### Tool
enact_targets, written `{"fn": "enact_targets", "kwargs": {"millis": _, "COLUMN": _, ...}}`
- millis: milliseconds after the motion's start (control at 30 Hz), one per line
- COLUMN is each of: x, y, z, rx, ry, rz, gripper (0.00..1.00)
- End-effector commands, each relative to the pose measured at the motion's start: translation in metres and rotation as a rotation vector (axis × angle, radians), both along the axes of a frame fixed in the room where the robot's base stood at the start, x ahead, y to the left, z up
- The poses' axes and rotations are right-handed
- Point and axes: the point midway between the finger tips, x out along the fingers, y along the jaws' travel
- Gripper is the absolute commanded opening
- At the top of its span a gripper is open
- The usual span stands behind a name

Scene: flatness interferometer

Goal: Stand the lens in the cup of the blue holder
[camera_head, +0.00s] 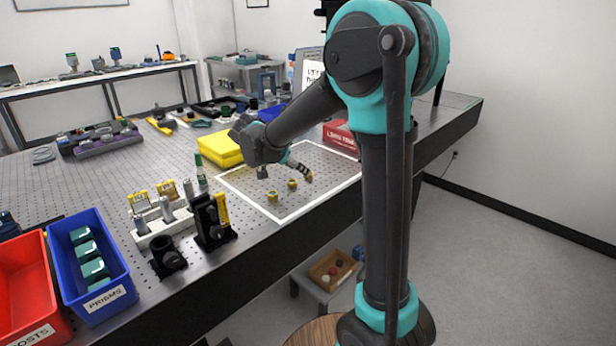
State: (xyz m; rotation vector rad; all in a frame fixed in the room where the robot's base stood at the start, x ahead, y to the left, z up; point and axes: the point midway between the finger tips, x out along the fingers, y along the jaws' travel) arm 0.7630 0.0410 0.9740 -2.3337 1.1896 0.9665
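My gripper (307,177) is small in the head view, low over the white-outlined area of the perforated table. Its fingers are too small to tell open from shut, or whether they hold anything. Two small yellow-and-dark round pieces, a nearer one (272,196) and a farther one (292,184), stand on the table to the left of the gripper and apart from it. A small grey piece (262,172) shows just below my arm. I cannot tell which piece is the lens. No blue holder with a cup can be made out; my arm covers part of the table.
A blue prisms bin (117,302) and a red posts bin (48,325) stand at the front left. A white rack (150,238) and black mounts (212,236) stand beside them. Yellow blocks (220,140) and a red box (342,133) lie behind the outlined area.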

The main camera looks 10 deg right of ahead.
Motion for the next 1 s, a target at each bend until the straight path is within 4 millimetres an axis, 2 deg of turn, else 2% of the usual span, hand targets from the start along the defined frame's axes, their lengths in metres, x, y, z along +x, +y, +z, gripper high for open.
{"fn": "enact_targets", "kwargs": {"millis": 233, "x": 0.008, "y": -0.011, "z": -0.009, "rx": 0.000, "ry": 0.001, "rz": -0.002, "gripper": 0.53}}
{"fn": "enact_targets", "kwargs": {"millis": 500, "x": 0.025, "y": -0.032, "z": -0.031, "rx": 0.000, "ry": 0.000, "rz": -0.001, "gripper": 0.53}}
{"fn": "enact_targets", "kwargs": {"millis": 733, "x": 0.026, "y": -0.034, "z": -0.033, "rx": 0.000, "ry": 0.000, "rz": 0.000, "gripper": 0.53}}
{"fn": "enact_targets", "kwargs": {"millis": 1000, "x": 0.026, "y": -0.033, "z": -0.033, "rx": 0.000, "ry": 0.000, "rz": 0.000, "gripper": 0.20}}
